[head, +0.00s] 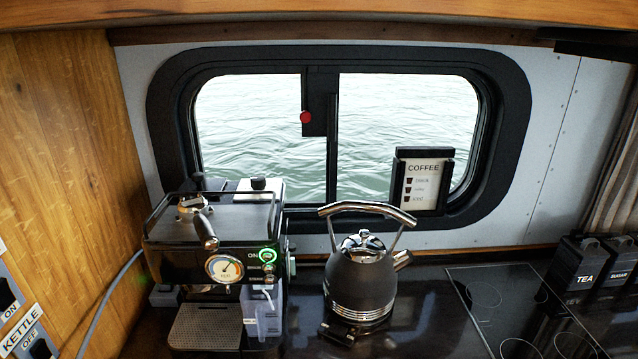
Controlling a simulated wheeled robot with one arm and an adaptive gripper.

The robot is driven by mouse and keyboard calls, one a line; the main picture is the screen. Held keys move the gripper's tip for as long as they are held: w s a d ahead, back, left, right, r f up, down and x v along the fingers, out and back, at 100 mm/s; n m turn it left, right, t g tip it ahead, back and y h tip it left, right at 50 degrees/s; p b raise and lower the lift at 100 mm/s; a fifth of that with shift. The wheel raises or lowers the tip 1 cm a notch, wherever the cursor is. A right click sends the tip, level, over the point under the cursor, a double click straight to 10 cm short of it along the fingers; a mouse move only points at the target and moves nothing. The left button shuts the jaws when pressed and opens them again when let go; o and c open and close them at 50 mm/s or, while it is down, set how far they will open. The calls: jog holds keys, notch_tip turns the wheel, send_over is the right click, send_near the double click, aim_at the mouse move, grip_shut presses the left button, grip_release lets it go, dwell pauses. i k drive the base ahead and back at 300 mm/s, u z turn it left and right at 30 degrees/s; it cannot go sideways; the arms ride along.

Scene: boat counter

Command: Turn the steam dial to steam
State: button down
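The black coffee machine (213,240) stands on the counter at the left. Its front has a round gauge (224,268), a green-lit control (267,255) beside the word ON, and smaller controls (268,272) below that. A pale knob (291,266) sticks out at the machine's right side. I cannot tell for sure which of these is the steam dial, and its setting is too small to read. My gripper is not in view.
A dark kettle (361,280) stands close to the machine's right. A clear container (262,308) is at the machine's front right, by the drip tray (207,326). A hob (520,310) and TEA canister (577,266) are at the right. A wooden wall (70,140) bounds the left.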

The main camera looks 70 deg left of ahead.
aim_at(258, 182)
jog(key=i, duration=1)
jog(key=u, duration=3.5)
